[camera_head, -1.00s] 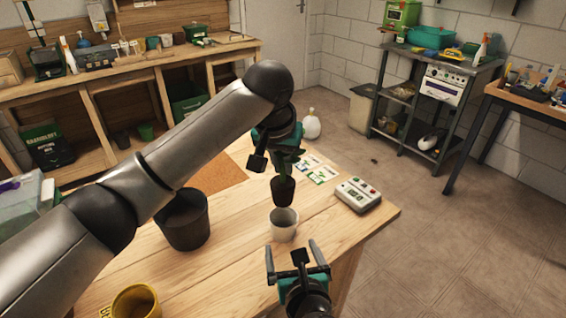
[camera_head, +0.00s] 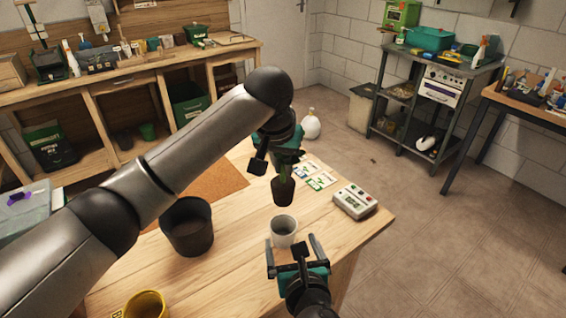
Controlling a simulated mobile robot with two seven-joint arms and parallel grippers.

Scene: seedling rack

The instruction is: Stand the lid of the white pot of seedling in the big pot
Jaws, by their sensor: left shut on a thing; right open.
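My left gripper (camera_head: 283,162) is shut on a green seedling with a dark soil plug (camera_head: 283,191). The plug hangs upright and clear above the white pot (camera_head: 283,233), with a small gap to its rim. The white pot stands upright and open-topped on the wooden table; no separate lid can be made out. My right gripper (camera_head: 297,250) is open and empty at the near side of the white pot, its fingers pointing toward it. The big dark pot (camera_head: 188,238) stands upright on the table to the left, partly behind my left arm, with a dark inside.
A yellow pot (camera_head: 146,306) is at the table's near left. A white device with buttons (camera_head: 355,201) and several printed cards (camera_head: 318,181) lie right of the seedling. A brown mat (camera_head: 222,181) lies behind the big pot. The table's right edge is close to the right gripper.

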